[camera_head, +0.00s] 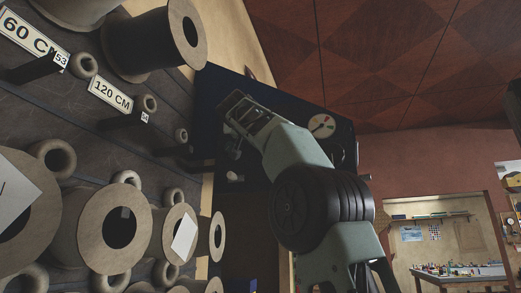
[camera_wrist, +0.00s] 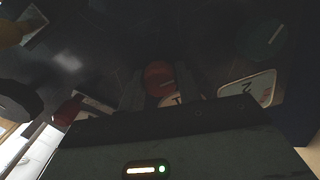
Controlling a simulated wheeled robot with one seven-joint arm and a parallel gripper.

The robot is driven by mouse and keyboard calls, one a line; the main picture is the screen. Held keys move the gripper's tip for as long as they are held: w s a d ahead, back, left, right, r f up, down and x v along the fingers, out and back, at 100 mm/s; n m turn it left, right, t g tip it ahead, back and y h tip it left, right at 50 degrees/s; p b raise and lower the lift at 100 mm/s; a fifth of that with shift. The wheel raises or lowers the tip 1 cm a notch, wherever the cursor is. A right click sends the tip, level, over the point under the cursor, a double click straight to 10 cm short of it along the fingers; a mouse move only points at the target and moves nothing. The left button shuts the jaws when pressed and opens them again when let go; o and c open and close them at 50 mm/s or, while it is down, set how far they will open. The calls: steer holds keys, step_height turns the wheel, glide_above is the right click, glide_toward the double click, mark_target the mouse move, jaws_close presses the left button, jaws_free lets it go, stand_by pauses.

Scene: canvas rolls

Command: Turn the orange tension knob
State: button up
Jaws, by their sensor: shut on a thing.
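The orange tension knob (camera_wrist: 158,76) shows in the wrist view as a dim orange-red disc with a pale line on it. It sits on a dark panel (camera_head: 222,84), between the two fingers of my gripper (camera_wrist: 159,88). The fingers are shut on the knob, one on each side. A white label (camera_wrist: 172,101) with part of a letter shows just below the knob. In the head view my gripper (camera_head: 238,108) reaches up to the dark blue panel, and the knob is hidden there.
A dark green knob (camera_wrist: 265,38) and a white label (camera_wrist: 248,88) lie to the right in the wrist view. A red handle-like piece (camera_wrist: 68,109) is at left.

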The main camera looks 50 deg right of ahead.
steer(key=shift+m, duration=0.8)
steer(key=shift+b, duration=0.3)
steer(key=o, duration=1)
steer(key=shift+a, duration=0.1)
steer(key=b+v, duration=0.4)
steer(key=v, duration=1.3)
steer(key=shift+s+a, duration=0.1)
steer(key=shift+s, duration=0.05)
